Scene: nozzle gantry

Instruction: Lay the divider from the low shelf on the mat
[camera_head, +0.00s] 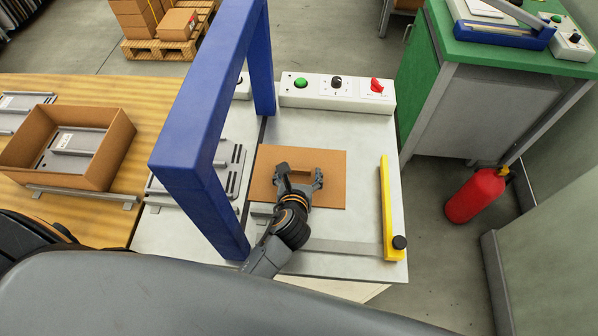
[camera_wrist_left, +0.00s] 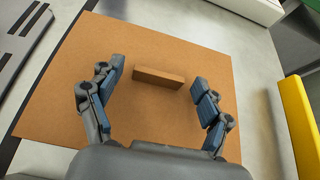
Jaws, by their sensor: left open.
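A flat brown sheet (camera_head: 328,165), which looks like the divider, lies on the light grey worktop right of the blue gantry. In the left wrist view the sheet (camera_wrist_left: 190,53) has a small raised brown bar (camera_wrist_left: 160,77) near its middle. My left gripper (camera_head: 299,178) is open over the sheet. In the left wrist view its fingers (camera_wrist_left: 160,97) stand apart on either side of the bar, with gaps on both sides. I cannot tell its exact height above the sheet. I cannot make out a separate mat or low shelf for certain. My right gripper is not in view.
The blue gantry (camera_head: 186,155) rises close left of my left arm, with slotted grey plates (camera_head: 236,160) beyond it. A yellow bar (camera_head: 387,205) stands right of the sheet. A control box (camera_head: 320,93) lies behind. An open carton (camera_head: 112,150) is on the wooden table.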

